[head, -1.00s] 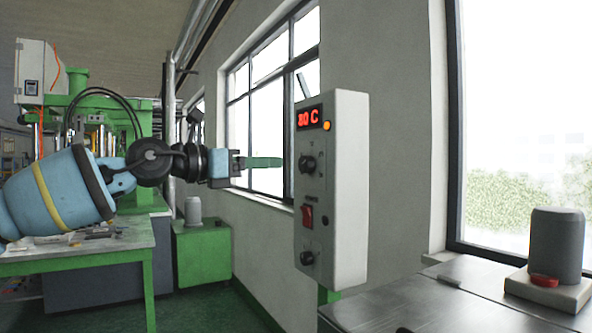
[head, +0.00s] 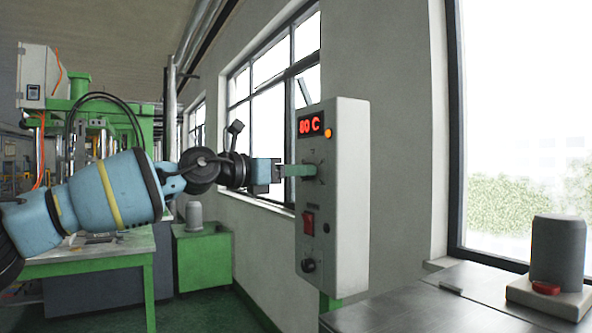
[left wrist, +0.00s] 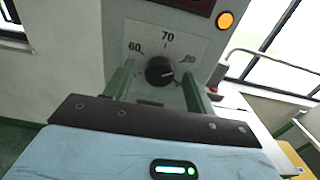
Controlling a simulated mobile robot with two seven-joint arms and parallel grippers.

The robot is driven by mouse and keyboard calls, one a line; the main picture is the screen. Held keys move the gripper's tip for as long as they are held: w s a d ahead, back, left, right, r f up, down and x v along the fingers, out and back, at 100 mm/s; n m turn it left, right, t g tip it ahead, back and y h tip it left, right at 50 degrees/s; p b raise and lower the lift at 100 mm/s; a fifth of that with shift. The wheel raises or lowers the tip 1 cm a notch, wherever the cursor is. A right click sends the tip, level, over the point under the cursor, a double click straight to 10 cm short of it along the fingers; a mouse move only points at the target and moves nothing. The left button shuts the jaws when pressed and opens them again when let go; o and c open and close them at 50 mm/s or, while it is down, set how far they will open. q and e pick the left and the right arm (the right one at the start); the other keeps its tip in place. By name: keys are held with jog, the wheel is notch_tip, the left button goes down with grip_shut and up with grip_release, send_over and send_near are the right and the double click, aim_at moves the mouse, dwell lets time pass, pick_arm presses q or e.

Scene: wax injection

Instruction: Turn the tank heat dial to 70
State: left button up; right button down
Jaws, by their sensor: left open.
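The tank heat dial (left wrist: 160,70) is a black knob on the front of a grey control box (head: 345,210). Its scale shows 60 on the left, 70 at the top and a partly unclear mark, likely 80, on the right. The dial's white line points right, towards that mark. The box's red display (head: 311,123) reads 80 C. My left gripper (head: 308,171) is open at the dial. In the left wrist view, its green fingers (left wrist: 159,72) stand one on each side of the knob, with gaps visible. In the head view the fingers mostly hide the dial.
Below the dial are a red switch (head: 308,223) and a lower black knob (head: 308,266). An orange lamp (head: 328,133) sits beside the display. A metal worktop (head: 430,303) with a grey cylinder (head: 558,250) lies at the right. A window is behind my arm.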

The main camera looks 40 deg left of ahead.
pick_arm(q)
jog(key=shift+w+d, duration=0.1)
jog(key=shift+w, duration=0.15)
jog(key=c, duration=1)
jog(key=shift+o, duration=0.2)
jog(key=shift+f+n, duration=0.1)
jog(key=shift+n, duration=5.9)
